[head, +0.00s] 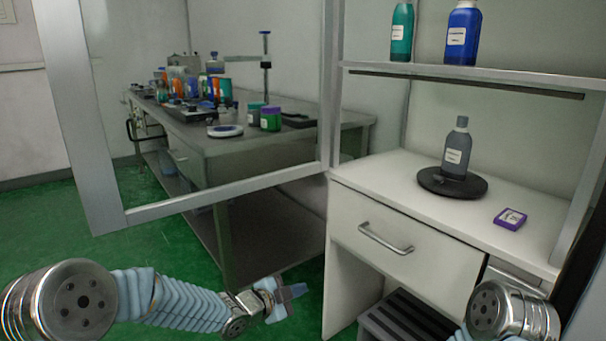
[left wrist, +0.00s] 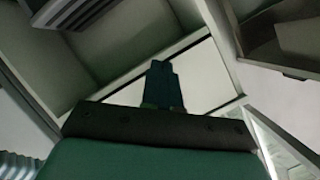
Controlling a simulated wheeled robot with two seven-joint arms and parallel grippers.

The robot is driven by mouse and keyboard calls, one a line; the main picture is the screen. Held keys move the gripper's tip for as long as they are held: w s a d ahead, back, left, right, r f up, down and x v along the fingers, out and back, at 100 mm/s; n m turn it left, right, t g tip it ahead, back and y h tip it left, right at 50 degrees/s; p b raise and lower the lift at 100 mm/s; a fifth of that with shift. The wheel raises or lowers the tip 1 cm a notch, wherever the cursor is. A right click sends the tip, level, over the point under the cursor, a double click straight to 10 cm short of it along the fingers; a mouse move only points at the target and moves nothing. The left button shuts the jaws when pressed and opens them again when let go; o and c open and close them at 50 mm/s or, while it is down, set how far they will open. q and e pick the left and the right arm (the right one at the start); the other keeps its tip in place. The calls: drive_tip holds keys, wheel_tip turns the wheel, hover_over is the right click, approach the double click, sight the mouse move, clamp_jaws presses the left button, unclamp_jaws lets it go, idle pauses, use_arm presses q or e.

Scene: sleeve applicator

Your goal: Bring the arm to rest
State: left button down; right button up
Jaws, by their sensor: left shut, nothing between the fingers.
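My left arm comes in from the lower left of the head view, with a pale blue ribbed sleeve over its links. My left gripper (head: 294,291) is low in front of the white cabinet, over the green floor. Its dark fingers are together and hold nothing. In the left wrist view the shut fingers (left wrist: 162,84) show against pale cabinet surfaces.
The white cabinet (head: 372,218) carries a grey bottle (head: 457,150) on a black round turntable (head: 470,188) and a purple-edged box (head: 510,219). A shelf (head: 480,76) above holds a teal bottle (head: 401,35) and a blue bottle (head: 461,35). A dark stool (head: 405,318) stands below.

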use_arm(q)
drive_tip(key=s+a+f+n+g+y+p, duration=0.2)
drive_tip(key=s+a+f+n, duration=0.2)
drive_tip(key=s+f+n, duration=0.4)
drive_tip(key=s+a+f+n+g+y+p, duration=0.1)
drive_tip(key=s+a+f+n+g+y, duration=0.2)
drive_tip(key=s+f, duration=0.45)
drive_tip(key=s+a+f+n+g+p, duration=0.1)
drive_tip(key=s+f+n, duration=0.3)
drive_tip(key=s, duration=0.4)
drive_tip(key=s+a+f+n+g+y+p, duration=0.1)
drive_tip(key=s+a+f+n+g, duration=0.2)
drive_tip(key=s, duration=0.4)
drive_tip(key=shift+s+f+n, duration=0.35)
drive_tip(key=shift+f+n, duration=0.05)
drive_tip(key=shift+n, duration=0.3)
use_arm(e)
wheel_tip(320, 180, up, 6)
drive_tip(key=shift+s+a+r, duration=0.15)
drive_tip(key=shift+a+r, duration=0.1)
use_arm(q)
drive_tip(key=shift+w, duration=0.1)
